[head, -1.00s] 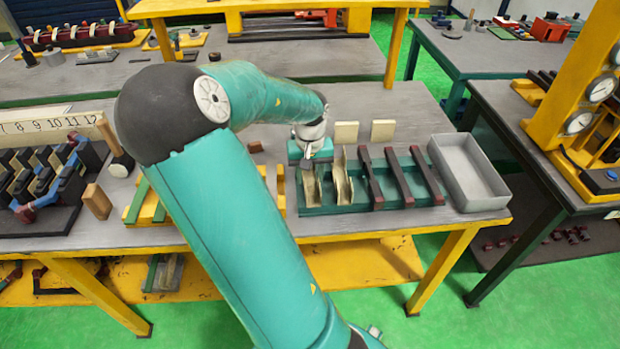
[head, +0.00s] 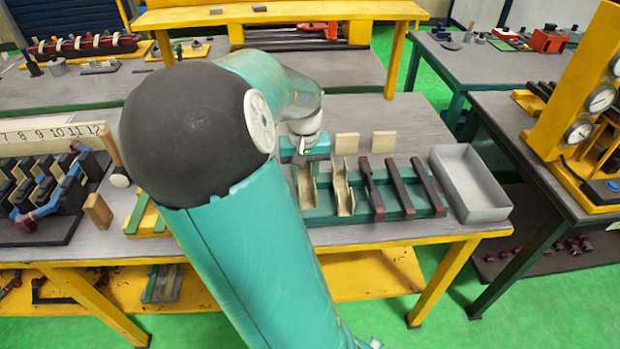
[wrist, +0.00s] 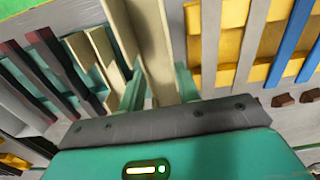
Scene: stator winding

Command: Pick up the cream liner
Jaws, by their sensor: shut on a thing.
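My gripper (head: 304,158) is shut on a cream liner (head: 307,190), a folded channel-shaped strip, at the left end of the green rack (head: 322,219). In the wrist view the liner (wrist: 152,40) runs up between the two green fingers of my gripper (wrist: 160,86). A second cream liner (head: 344,190) stands just to the right in the rack; it also shows in the wrist view (wrist: 98,48). I cannot tell whether the held liner is clear of the rack's bottom.
Dark bars with red ends (head: 400,188) lie in the rack further right. A grey open tray (head: 470,183) stands at the right end. Two cream blocks (head: 347,143) stand behind the rack. A wooden block (head: 97,211) and dark stator fixture (head: 40,192) are at left.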

